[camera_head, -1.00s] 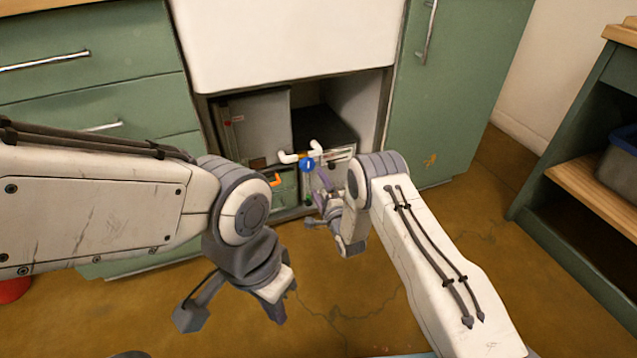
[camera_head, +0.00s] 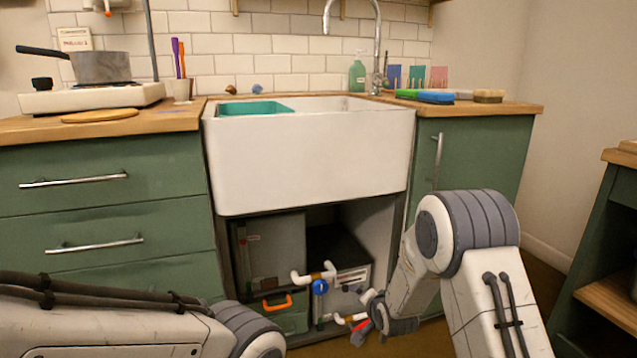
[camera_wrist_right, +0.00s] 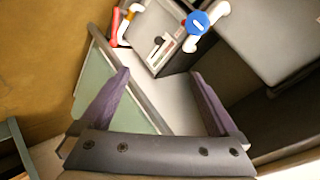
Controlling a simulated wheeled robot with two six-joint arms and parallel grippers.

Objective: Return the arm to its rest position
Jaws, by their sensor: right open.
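My right arm (camera_head: 478,255) comes in from the lower right of the head view, bent at the elbow, with its wrist (camera_head: 392,318) low in front of the open space under the sink. In the right wrist view my right gripper (camera_wrist_right: 160,92) is open, its two purple fingers wide apart with nothing between them. My left arm (camera_head: 110,325) lies along the bottom left of the head view; its gripper is out of frame.
The white sink (camera_head: 310,160) stands above the open cabinet. White pipes with a blue valve (camera_head: 320,287) are close to my right wrist; the wrist view shows the valve (camera_wrist_right: 197,23) beyond the fingers. A green box with orange handle (camera_head: 278,304) is inside. Shelves (camera_head: 605,250) stand at right.

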